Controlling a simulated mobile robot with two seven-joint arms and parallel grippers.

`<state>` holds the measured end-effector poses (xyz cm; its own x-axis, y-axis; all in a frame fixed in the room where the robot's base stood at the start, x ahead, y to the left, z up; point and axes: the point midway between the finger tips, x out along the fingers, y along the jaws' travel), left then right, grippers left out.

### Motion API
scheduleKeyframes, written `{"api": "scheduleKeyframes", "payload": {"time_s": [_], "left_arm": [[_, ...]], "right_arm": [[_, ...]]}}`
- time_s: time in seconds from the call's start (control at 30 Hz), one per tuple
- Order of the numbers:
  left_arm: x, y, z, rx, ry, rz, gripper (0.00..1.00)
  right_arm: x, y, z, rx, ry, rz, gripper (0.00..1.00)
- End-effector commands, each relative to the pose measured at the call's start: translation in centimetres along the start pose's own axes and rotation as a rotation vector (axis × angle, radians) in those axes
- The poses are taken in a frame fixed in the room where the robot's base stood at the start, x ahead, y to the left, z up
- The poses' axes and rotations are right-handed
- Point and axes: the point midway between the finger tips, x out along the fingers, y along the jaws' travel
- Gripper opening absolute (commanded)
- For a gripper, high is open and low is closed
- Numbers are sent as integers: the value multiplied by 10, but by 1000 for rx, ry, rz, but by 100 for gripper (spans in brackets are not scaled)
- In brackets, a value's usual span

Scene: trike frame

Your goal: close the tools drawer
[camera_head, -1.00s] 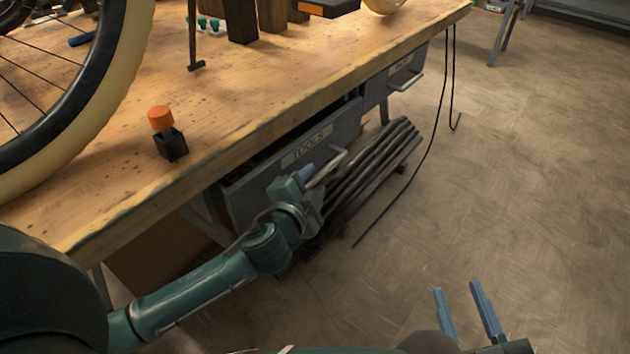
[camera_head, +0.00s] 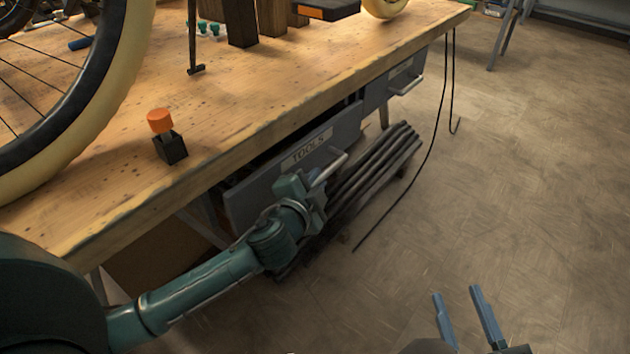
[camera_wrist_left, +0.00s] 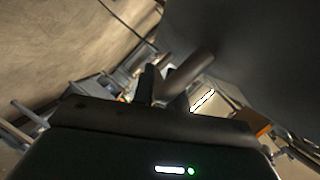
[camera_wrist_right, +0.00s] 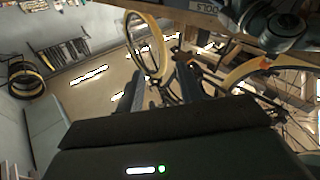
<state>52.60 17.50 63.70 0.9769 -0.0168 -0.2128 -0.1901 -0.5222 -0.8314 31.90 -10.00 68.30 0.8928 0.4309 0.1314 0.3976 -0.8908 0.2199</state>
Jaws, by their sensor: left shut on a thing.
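The tools drawer (camera_head: 258,195) is a grey drawer under the workbench with a "TOOLS" label (camera_head: 306,149) on its front. A dark gap shows behind its top edge, so it stands partly open. My left gripper (camera_head: 317,190) is at the drawer's bar handle (camera_head: 332,168) and shut on it; its fingers are small and partly hidden in the head view. The left wrist view is dark and close up, with a bar (camera_wrist_left: 187,74) near the fingers. My right gripper (camera_head: 462,318) is open and empty over the floor, away from the drawer.
The wooden workbench (camera_head: 240,95) holds a wheel, an orange-capped black block (camera_head: 170,146) and wooden posts. A second drawer handle (camera_head: 408,85) lies farther right. Dark rods (camera_head: 375,165) are beneath the drawers, and a black cable (camera_head: 432,135) hangs down. Floor at right is clear.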

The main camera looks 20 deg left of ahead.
Motion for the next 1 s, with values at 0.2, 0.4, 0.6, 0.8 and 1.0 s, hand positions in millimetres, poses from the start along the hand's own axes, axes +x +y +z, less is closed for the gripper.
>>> {"api": "scheduleKeyframes", "payload": {"time_s": [0.2,0.4,0.6,0.8,1.0], "left_arm": [[0,1,0,0,0,1,0],[2,-4,5,3,-2,1,0],[12,-21,29,3,-4,1,0],[14,-24,35,2,-4,-1,0],[14,-25,36,5,-7,-4,19]], "right_arm": [[0,0,0,0,-1,0,36],[0,1,-2,1,-5,1,36],[1,6,0,9,-61,7,36],[1,9,2,16,-77,20,36],[1,8,2,19,-75,20,36]]}}
